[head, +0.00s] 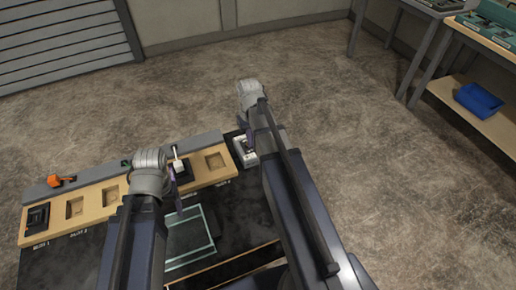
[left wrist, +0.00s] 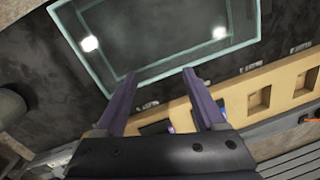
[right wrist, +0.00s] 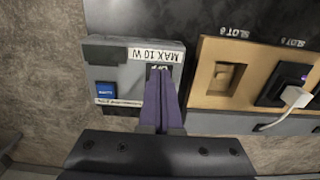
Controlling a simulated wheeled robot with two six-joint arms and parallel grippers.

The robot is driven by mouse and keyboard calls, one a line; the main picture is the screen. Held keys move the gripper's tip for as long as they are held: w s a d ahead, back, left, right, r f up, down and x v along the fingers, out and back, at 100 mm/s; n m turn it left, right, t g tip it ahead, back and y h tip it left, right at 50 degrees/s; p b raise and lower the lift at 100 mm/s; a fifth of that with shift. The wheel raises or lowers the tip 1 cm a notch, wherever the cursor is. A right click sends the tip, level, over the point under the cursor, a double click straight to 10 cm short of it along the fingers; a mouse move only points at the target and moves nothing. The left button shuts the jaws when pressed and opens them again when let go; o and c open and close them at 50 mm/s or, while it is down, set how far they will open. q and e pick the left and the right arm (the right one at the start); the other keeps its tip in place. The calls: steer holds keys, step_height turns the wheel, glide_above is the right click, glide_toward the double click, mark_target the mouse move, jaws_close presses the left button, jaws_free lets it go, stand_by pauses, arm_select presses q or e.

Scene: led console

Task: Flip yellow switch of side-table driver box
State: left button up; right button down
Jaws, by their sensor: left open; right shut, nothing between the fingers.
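A light grey box (right wrist: 125,65) labelled "MAX 10 W" shows in the right wrist view, with a blue patch (right wrist: 105,90) on its left part. It appears as a small pale box (head: 246,155) at the bench's right end in the head view. My right gripper (right wrist: 159,72) is shut and empty. Its tips lie over the dark recess below the label; I cannot tell whether they touch. No yellow switch is visible; the fingers may hide it. My left gripper (left wrist: 160,75) is open and empty, near the glass-like panel (left wrist: 150,72).
A wooden slot rack (head: 100,200) runs along the bench, with a white plug-like piece (right wrist: 295,96) in one slot. An orange piece (head: 60,181) lies at the left. A side table with teal trays (head: 490,22) and a blue bin (head: 479,100) stands far right. The floor between is clear.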

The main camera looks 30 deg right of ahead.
arm_select(q)
steer(key=shift+f+b, duration=0.9)
steer(key=shift+f, duration=0.15)
arm_select(e)
steer(key=shift+f, duration=1)
steer(key=shift+w, duration=0.45)
steer(key=shift+w, duration=0.85)
steer(key=shift+w+d, duration=0.1)
arm_select(q)
steer(key=shift+r, duration=0.1)
arm_select(e)
steer(key=r+p, duration=0.4)
steer(key=s+r+p, duration=0.1)
steer(key=r+p, duration=0.2)
steer(key=shift+r, duration=0.1)
arm_select(q)
step_height(320, 180, up, 7)
